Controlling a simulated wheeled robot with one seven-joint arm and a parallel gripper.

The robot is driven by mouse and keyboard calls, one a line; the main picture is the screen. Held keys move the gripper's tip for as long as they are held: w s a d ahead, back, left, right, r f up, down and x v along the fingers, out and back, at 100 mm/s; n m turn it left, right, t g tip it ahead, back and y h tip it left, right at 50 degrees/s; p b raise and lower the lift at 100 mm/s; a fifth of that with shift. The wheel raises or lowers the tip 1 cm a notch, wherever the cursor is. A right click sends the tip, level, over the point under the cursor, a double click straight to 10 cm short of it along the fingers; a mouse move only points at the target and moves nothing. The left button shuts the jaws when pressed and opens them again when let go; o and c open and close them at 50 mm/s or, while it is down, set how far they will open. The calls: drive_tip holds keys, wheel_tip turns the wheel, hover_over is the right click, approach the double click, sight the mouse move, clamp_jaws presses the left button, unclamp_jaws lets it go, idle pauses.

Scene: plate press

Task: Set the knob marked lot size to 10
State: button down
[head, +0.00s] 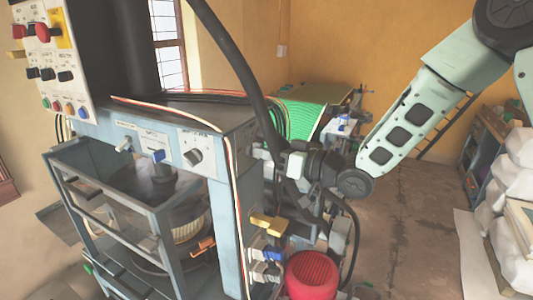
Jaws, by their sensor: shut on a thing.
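My gripper (285,163) is right of the press's blue-grey front post, at the end of my arm reaching in from the upper right. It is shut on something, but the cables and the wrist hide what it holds. A large dark knob (193,157) on a white plate sits on the press's front beam, well left of my gripper.
The grey press (238,150) has an open-barred frame. A control panel (55,60) with knobs and buttons stands upper left. A thick black hose (232,50) and cables run close to my gripper. A red ribbed cylinder (311,275) stands below.

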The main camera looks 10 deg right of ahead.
drive_tip(key=shift+m, duration=0.6)
drive_tip(key=c, duration=1.5)
unclamp_jaws()
drive_tip(key=shift+o, duration=0.2)
drive_tip(key=shift+d, duration=0.1)
drive_tip(key=b+v, duration=0.6)
drive_tip(key=v, duration=1.1)
drive_tip(key=shift+s+d, duration=0.1)
drive_tip(key=shift+d, duration=0.05)
